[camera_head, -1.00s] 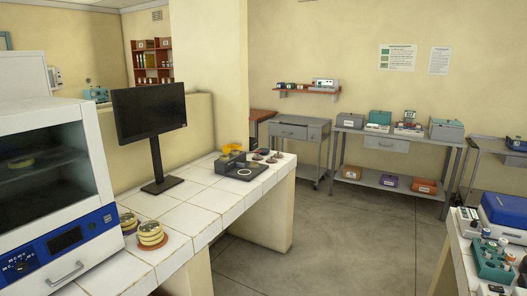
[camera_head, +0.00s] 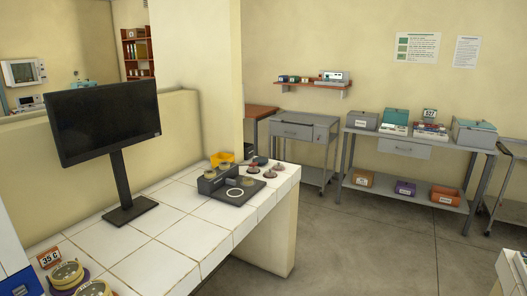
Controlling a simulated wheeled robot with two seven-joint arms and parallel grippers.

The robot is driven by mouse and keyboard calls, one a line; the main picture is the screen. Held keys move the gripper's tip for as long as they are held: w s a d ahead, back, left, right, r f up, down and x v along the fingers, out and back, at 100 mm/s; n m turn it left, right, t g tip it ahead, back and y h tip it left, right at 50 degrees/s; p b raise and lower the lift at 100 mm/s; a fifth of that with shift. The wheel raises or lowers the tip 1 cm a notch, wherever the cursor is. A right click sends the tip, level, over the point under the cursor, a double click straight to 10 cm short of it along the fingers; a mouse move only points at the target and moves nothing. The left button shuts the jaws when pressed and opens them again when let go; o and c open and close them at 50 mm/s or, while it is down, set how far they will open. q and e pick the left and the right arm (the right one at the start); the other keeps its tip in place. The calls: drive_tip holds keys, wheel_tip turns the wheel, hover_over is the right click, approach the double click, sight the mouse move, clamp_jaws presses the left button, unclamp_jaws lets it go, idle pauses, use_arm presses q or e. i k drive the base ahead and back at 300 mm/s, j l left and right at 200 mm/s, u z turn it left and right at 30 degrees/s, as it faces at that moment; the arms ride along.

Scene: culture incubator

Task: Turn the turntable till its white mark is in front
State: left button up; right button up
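I cannot pick out a turntable with a white mark for certain. A dark flat device with a white ring on its top (camera_head: 234,193) sits near the far end of the white tiled bench; the ring is the only white marking I can make out on it. Round yellowish dishes are on its rear part. At the bottom left, a yellow-rimmed stack of dishes (camera_head: 66,275) stands on a dark purple base, and a second stack (camera_head: 95,288) is partly cut off by the frame edge. Neither of my grippers is in view.
The white tiled bench (camera_head: 165,236) carries a black monitor (camera_head: 108,122), a "35 C" sign (camera_head: 50,258), a yellow bin (camera_head: 222,158) and small reddish round items (camera_head: 270,174). Open floor (camera_head: 375,252) lies right of the bench. A grey table (camera_head: 405,149) with boxes stands at the back.

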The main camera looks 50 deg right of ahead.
sight(261, 160)
drive_tip(key=i+l, duration=0.2)
drive_tip(key=l, duration=0.15)
drive_tip(key=i+l, duration=0.15)
drive_tip(key=l, duration=0.2)
drive_tip(key=i+l, duration=0.2)
drive_tip(key=l, duration=0.15)
drive_tip(key=i+l, duration=0.2)
drive_tip(key=l, duration=0.2)
drive_tip(key=i+l, duration=0.15)
drive_tip(key=l, duration=0.2)
drive_tip(key=i+l, duration=0.2)
drive_tip(key=l, duration=0.15)
drive_tip(key=i+l+z, duration=0.15)
drive_tip(key=z, duration=0.3)
drive_tip(key=i+l+z, duration=0.15)
drive_tip(key=z, duration=0.3)
drive_tip(key=i+l+z, duration=0.2)
drive_tip(key=z, duration=0.25)
